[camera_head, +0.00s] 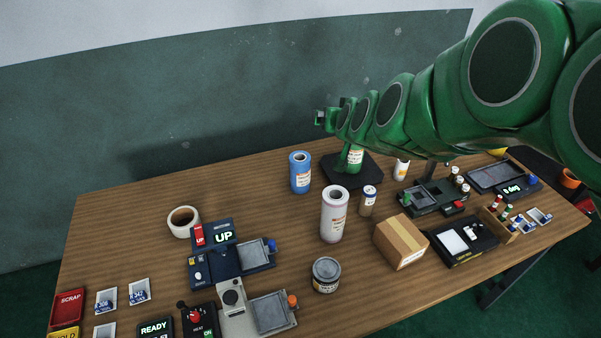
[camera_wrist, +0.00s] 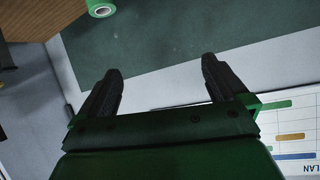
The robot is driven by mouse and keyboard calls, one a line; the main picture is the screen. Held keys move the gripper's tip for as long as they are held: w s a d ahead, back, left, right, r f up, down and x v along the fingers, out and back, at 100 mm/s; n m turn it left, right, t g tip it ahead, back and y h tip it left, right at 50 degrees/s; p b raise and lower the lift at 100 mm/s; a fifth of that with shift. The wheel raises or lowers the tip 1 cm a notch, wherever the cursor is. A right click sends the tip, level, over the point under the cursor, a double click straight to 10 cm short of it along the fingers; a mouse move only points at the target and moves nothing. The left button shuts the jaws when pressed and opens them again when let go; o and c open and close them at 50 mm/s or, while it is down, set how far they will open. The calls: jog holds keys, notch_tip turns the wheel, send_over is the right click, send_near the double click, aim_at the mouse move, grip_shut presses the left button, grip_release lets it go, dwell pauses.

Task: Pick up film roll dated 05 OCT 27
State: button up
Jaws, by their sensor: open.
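Several rolls that look like film stand on the wooden table: a blue roll (camera_head: 300,174), a white roll with a pink rim (camera_head: 334,214), and a green roll (camera_head: 354,160) on a black plate. Each has a label with print too small to read, so I cannot tell which is dated 05 OCT 27. A green roll (camera_wrist: 101,9) also shows at the top edge of the wrist view. My gripper (camera_wrist: 160,67) is open and empty, its fingers pointing at the wall. In the head view my gripper (camera_head: 321,118) is raised above the table's back edge.
A cardboard box (camera_head: 401,241), a small jar (camera_head: 326,274), a tape ring (camera_head: 183,221) and a brown-bodied bottle (camera_head: 368,200) stand nearby. A device marked UP (camera_head: 223,236) is at left. My arm spans the upper right. The table's back left is clear.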

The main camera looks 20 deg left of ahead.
jog(key=w+a+t, duration=0.3)
jog(key=a+t, duration=0.2)
jog(key=a, duration=0.5)
jog(key=t, duration=0.1)
send_near(300, 165)
jog(key=x, duration=0.6)
jog(key=shift+m, duration=0.3)
jog(key=shift+x, duration=3.8)
jog(key=shift+f, duration=0.1)
jog(key=shift+a, duration=0.1)
jog(key=c, duration=1.7)
jog(key=shift+c, duration=0.2)
